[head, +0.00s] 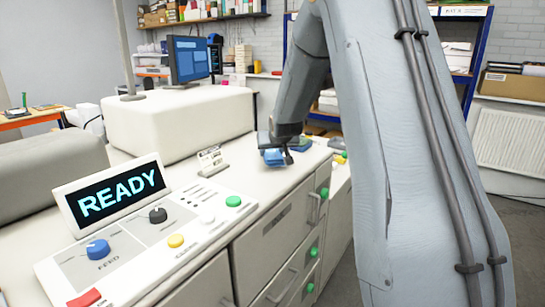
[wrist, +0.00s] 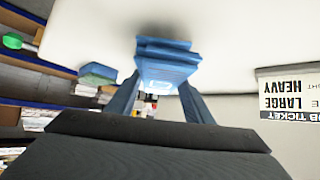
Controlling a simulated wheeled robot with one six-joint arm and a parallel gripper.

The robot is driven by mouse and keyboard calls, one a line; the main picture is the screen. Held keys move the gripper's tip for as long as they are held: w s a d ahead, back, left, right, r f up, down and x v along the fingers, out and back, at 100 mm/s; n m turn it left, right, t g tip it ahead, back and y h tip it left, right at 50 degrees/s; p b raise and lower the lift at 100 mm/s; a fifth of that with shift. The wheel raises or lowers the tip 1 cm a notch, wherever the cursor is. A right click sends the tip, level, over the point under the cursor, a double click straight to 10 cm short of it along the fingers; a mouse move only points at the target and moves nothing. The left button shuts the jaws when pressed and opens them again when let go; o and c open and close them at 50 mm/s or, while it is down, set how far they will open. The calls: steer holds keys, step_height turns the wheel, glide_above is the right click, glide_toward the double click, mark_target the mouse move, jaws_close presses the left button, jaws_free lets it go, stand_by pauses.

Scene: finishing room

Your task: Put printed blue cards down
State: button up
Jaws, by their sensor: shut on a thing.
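The printed blue cards (wrist: 165,68) are a small stack between the two fingers of my gripper (wrist: 157,92) in the wrist view. The stack looks slightly fanned at its far end. In the head view the blue cards (head: 273,157) show below my gripper (head: 276,150), at the far end of the white machine top (head: 180,160). My gripper is shut on the cards. I cannot tell whether the cards touch the surface under them.
A small job ticket (head: 211,160) stands on the machine top left of my gripper; its text shows in the wrist view (wrist: 290,95). A READY display (head: 110,195) and control panel with knobs lie nearer. Blue-framed shelving (head: 465,50) stands behind.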

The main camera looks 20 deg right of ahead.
steer(key=shift+f, duration=0.8)
steer(key=shift+f, duration=0.2)
steer(key=o, duration=1.2)
steer(key=shift+s+r, duration=0.2)
steer(key=shift+r, duration=0.15)
steer(key=b+v, duration=0.1)
steer(key=v, duration=1)
steer(key=shift+s+r, duration=0.2)
steer(key=shift+s, duration=0.05)
